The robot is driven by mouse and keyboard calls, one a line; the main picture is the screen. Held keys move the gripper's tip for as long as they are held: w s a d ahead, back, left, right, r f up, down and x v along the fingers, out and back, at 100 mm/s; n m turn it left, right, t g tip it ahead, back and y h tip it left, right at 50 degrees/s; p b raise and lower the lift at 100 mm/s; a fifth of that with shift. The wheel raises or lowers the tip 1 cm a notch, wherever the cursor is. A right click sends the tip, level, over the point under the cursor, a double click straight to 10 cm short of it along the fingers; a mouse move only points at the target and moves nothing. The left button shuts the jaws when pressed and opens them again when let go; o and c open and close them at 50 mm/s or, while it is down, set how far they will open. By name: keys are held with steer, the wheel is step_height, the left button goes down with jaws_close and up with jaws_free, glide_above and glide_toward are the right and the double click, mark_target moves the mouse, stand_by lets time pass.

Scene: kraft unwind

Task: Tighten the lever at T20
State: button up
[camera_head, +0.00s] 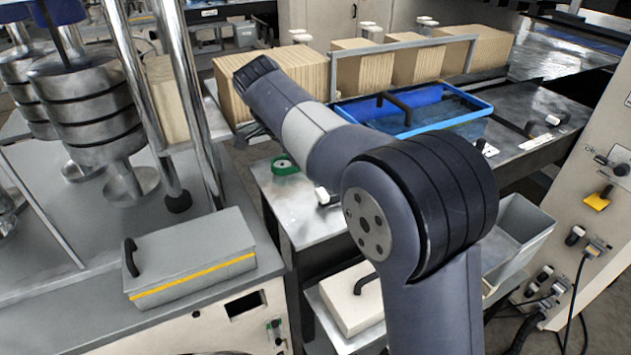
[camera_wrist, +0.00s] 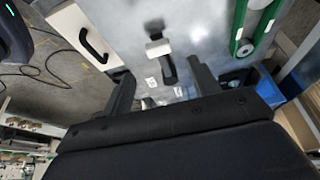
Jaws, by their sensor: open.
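In the wrist view a small lever with a white block (camera_wrist: 158,47) and a dark arm (camera_wrist: 168,68) stands on a grey metal top. Small white labels (camera_wrist: 152,82) lie close by, too small to read, so I cannot confirm T20. My gripper (camera_wrist: 163,83) is open, its two dark fingers spread on either side of the lever's lower end. The gap looks empty; I cannot tell whether a finger touches the lever. In the head view a white lever part (camera_head: 322,196) shows on the bench top beside my arm, which hides my gripper.
A blue tray (camera_head: 425,128) and several kraft rolls (camera_head: 480,48) stand behind. A grey lidded box (camera_head: 190,258) is at left, and a white box with a black handle (camera_head: 352,305) is below. Another lever (camera_head: 552,120) is at right.

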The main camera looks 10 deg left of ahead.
steer(key=v, duration=0.3)
steer(key=shift+a+r, duration=0.1)
steer(key=shift+r, duration=0.15)
steer(key=x, duration=1.1)
steer(key=shift+p, duration=0.35)
steer(key=shift+s+d+r+n, duration=0.1)
steer(key=shift+s+d+n, duration=0.1)
steer(key=shift+s+n, duration=0.1)
steer(key=shift+w+a, duration=0.1)
steer(key=shift+w, duration=0.05)
